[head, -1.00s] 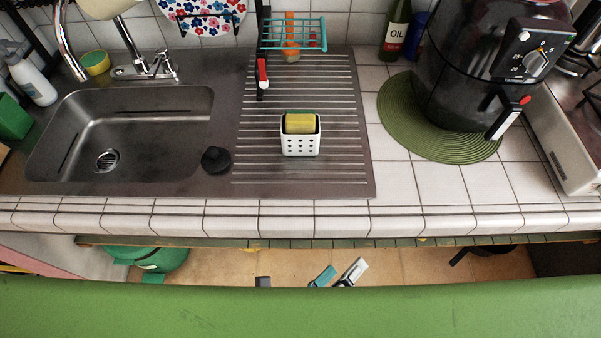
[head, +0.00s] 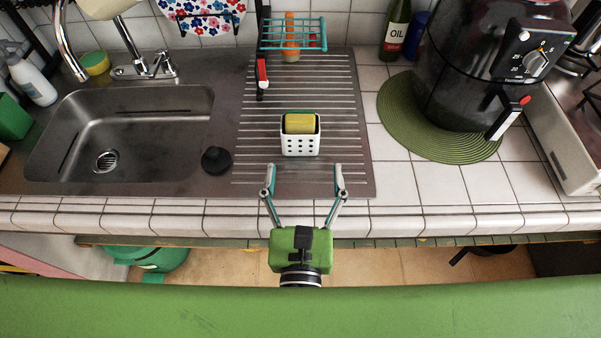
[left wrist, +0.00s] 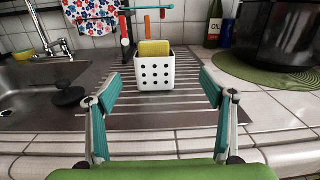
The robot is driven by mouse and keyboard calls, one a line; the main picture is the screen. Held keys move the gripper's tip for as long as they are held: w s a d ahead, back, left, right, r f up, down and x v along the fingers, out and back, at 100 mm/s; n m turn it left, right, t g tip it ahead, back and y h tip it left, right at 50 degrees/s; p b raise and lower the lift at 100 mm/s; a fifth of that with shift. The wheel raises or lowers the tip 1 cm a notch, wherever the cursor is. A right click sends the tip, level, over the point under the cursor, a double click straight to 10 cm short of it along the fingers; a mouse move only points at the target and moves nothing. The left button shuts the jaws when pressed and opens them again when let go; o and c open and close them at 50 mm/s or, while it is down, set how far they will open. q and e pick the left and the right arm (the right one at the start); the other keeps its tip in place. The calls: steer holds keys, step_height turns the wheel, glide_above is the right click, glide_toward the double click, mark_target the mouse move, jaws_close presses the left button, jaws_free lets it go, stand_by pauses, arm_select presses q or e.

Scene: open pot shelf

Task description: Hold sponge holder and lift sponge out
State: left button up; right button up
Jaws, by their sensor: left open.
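The sponge holder (head: 300,141) is a white box with round holes, standing upright on the ribbed drainboard. The yellow sponge (head: 300,123) sits in it with its top above the rim. My left gripper (head: 304,170) is open and empty in front of the holder, at the counter's front edge, with its fingers pointing at it. In the left wrist view the holder (left wrist: 154,74) and the sponge (left wrist: 154,48) are straight ahead, between and beyond the spread fingers (left wrist: 159,90). Nothing touches the holder. My right gripper is not in view.
The sink (head: 120,135) and a black stopper (head: 216,160) are to the left. A teal rack (head: 292,35) and a red-handled item (head: 262,75) stand behind the holder. An air fryer (head: 470,70) on a green mat (head: 400,120) is to the right. Tiles between are clear.

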mark_target(300, 138)
arm_select(q)
steer(key=shift+w+a+f+y, duration=0.25)
steer(key=shift+a+y, duration=0.05)
steer(key=shift+a, duration=0.05)
steer(key=w, duration=1.1)
steer(key=shift+w, duration=0.4)
steer(key=c, duration=1.2)
steer(key=shift+c, duration=0.2)
